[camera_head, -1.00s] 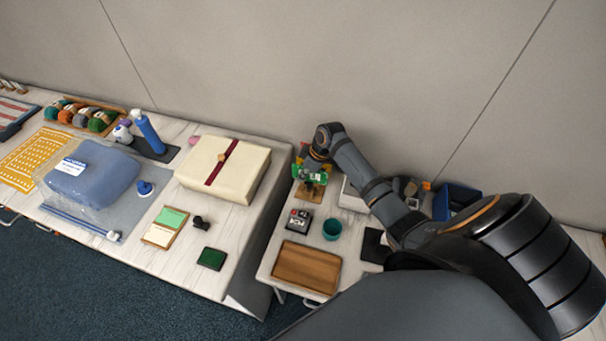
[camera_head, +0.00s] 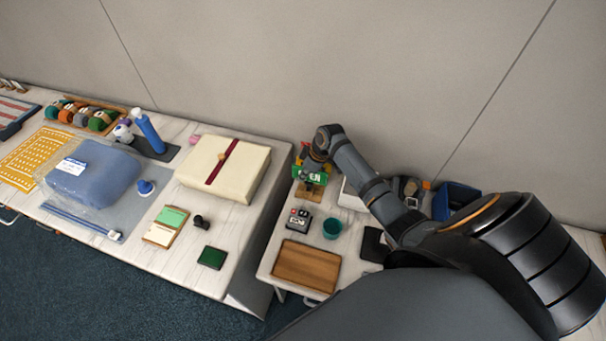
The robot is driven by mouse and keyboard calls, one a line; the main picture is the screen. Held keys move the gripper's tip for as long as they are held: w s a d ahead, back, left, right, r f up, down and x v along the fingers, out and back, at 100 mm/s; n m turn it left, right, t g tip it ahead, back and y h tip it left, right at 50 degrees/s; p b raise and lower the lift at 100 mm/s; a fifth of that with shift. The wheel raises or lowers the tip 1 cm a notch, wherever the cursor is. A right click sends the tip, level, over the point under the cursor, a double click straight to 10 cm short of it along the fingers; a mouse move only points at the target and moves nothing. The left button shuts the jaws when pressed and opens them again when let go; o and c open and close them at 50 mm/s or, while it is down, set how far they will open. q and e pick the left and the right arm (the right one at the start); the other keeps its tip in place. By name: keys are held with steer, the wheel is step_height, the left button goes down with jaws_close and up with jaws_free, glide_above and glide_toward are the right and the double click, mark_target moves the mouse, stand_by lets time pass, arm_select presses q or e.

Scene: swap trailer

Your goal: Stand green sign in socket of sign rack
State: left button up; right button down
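The green sign (camera_head: 315,177) with white lettering is at the far left of the right-hand table, upright above the wooden sign rack (camera_head: 309,193). Its lower edge is close to the rack; I cannot tell whether it sits in the socket. My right gripper (camera_head: 306,168) is at the sign's upper left and covers part of its lettering. The fingers are too small and overlapped to tell whether they grip the sign. My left gripper is not in view.
A brown wooden tray (camera_head: 306,267), a teal cup (camera_head: 332,229) and a dark box with buttons (camera_head: 299,219) stand in front of the rack. A cream parcel (camera_head: 223,168) lies on the left table. A blue bin (camera_head: 457,199) stands to the right.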

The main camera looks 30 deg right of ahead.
steer(key=shift+f, duration=0.15)
steer(key=shift+f, duration=0.4)
steer(key=shift+f, duration=0.1)
stand_by(0.4)
steer(key=shift+f+b, duration=0.45)
steer(key=shift+f, duration=0.15)
steer(key=shift+f, duration=0.3)
stand_by(0.3)
steer(key=shift+f, duration=0.3)
stand_by(0.5)
